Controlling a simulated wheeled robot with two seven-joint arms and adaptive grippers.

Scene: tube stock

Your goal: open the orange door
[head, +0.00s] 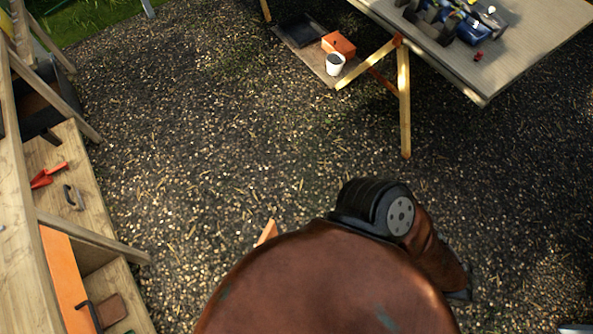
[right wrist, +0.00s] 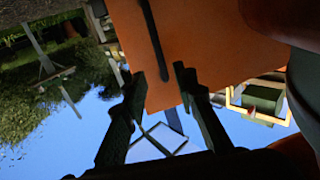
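An orange panel (head: 62,275) stands upright in the wooden unit at the left of the head view, with a dark bar handle (head: 93,315) by its lower part. In the right wrist view an orange panel (right wrist: 205,50) fills the upper middle and carries a long dark bar handle (right wrist: 154,40). I cannot tell whether both are the same door. My right gripper (right wrist: 160,72) is open, its two fingers apart on either side of the handle's lower end; contact cannot be told. My left gripper is not in view.
My brown arm covers the bottom middle; a small orange piece (head: 267,231) shows behind it. The wooden unit's shelf (head: 88,165) holds a red trowel (head: 48,175) and a dark handle (head: 73,197). A table (head: 535,45) stands at upper right, a white cup (head: 335,65) under it. Gravel between is clear.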

